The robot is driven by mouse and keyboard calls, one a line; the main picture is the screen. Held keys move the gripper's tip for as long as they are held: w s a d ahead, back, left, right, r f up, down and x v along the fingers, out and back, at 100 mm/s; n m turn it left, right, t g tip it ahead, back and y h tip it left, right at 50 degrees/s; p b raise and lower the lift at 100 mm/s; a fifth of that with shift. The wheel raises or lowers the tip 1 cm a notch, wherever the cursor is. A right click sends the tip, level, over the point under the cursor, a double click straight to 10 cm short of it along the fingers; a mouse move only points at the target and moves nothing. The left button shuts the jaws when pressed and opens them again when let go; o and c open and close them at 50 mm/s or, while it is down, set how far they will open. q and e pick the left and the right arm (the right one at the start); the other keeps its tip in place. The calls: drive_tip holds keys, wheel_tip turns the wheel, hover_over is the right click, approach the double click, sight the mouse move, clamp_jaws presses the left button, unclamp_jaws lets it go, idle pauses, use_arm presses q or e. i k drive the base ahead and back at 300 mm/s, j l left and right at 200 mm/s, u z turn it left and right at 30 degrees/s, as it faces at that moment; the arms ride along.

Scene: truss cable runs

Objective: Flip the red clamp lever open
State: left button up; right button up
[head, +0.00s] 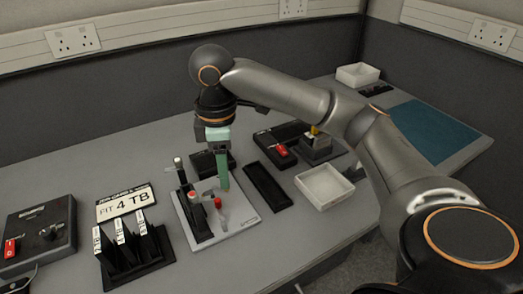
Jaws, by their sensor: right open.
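A pale base plate (236,217) lies on the bench at the centre of the head view. Black clamp parts and several upright levers stand on it. A red-tipped lever (218,203) stands near the middle of the plate, and a second red tip (196,197) shows just left of it. I cannot tell for sure which one is the clamp lever. My right gripper (221,182) points down over the plate, its green finger ending just above the red-tipped lever. It is open and appears apart from the lever. My left gripper is not in view.
To the right are a black tray (268,187), an empty white bin (324,187) and a device with a red rocker (282,150).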

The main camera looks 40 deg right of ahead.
sight(222, 215)
drive_tip(key=k, duration=0.85)
